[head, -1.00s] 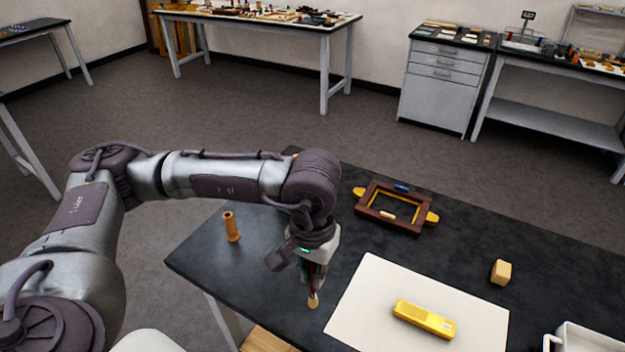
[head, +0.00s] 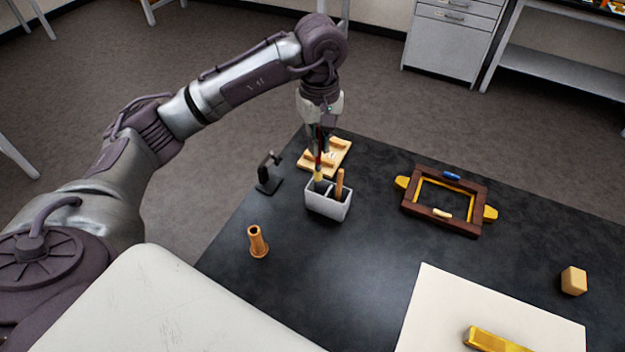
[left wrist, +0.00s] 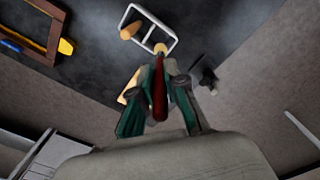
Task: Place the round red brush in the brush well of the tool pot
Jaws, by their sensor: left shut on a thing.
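The round red brush (head: 320,151) hangs upright, pale tip down, in my left gripper (head: 321,142). The gripper is shut on its red handle, which also shows in the left wrist view (left wrist: 158,92). The tool pot (head: 327,208) is a light grey two-compartment box on the black table. A wooden-handled tool (head: 339,184) stands in its right compartment. The brush tip is over the left compartment, near the rim. In the left wrist view the tip overlaps the edge of the pot (left wrist: 174,42); I cannot tell whether it is below the rim. My right gripper is out of view.
A wooden rack (head: 338,148) lies just behind the pot, and a black clamp-like stand (head: 268,174) is to its left. An orange-brown turned piece (head: 257,242) stands in front. A brown frame (head: 408,207) lies to the right. The black table between is clear.

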